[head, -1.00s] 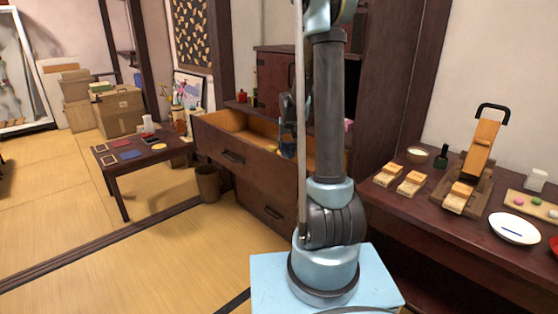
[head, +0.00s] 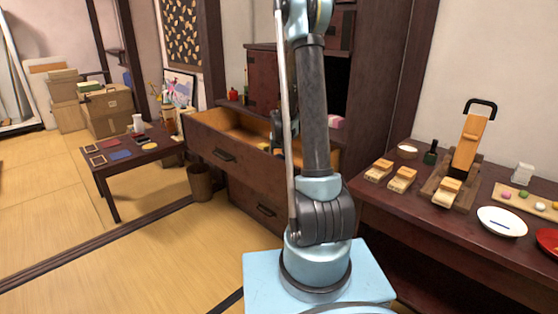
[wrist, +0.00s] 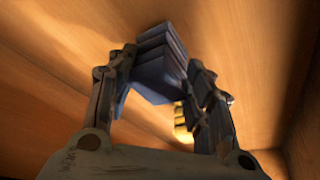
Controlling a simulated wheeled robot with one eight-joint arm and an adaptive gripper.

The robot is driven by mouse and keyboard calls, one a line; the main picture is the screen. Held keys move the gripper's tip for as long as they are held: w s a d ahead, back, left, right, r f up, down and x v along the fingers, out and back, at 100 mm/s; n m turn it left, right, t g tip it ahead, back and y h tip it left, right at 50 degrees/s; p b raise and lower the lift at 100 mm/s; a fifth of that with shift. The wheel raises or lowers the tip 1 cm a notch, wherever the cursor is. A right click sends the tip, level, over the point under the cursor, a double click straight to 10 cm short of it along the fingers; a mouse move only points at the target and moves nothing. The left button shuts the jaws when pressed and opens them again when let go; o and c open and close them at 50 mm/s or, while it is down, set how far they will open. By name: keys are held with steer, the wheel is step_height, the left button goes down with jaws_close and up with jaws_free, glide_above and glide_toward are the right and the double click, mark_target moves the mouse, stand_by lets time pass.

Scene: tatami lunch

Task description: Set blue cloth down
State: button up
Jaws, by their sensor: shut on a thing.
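My gripper (wrist: 162,75) is shut on the blue cloth (wrist: 160,84), a folded, layered dark blue bundle between the fingers in the wrist view. Wooden surfaces of the open drawer surround it there. In the head view the drawer (head: 222,155) is pulled out of the dark cabinet, and my gripper (head: 277,132) is at its right part, largely behind my arm. The held cloth cannot be made out in that view. I cannot tell whether the cloth touches the drawer floor.
A yellow thing (wrist: 181,122) lies beyond the right finger. Drawer walls are close around my gripper. A low table (head: 110,172) at the left bears flat coloured pieces. The right counter (head: 400,212) holds wooden blocks, a stand and a white plate (head: 502,222).

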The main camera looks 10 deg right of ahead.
steer(key=o, duration=1.1)
steer(key=shift+d+v, duration=0.3)
steer(key=shift+v, duration=5.7)
steer(key=s+r, duration=0.4)
steer(key=s, duration=0.7)
steer(key=s+f, duration=0.1)
steer(key=s, duration=0.8)
steer(key=s+f+n+g, duration=0.1)
steer(key=s+f, duration=0.1)
steer(key=s, duration=0.8)
steer(key=s+f+g, duration=0.1)
steer(key=s, duration=0.8)
steer(key=shift+s+a+f+n+y, duration=0.15)
steer(key=shift+s+f+n+y, duration=0.15)
steer(key=shift+n, duration=0.1)
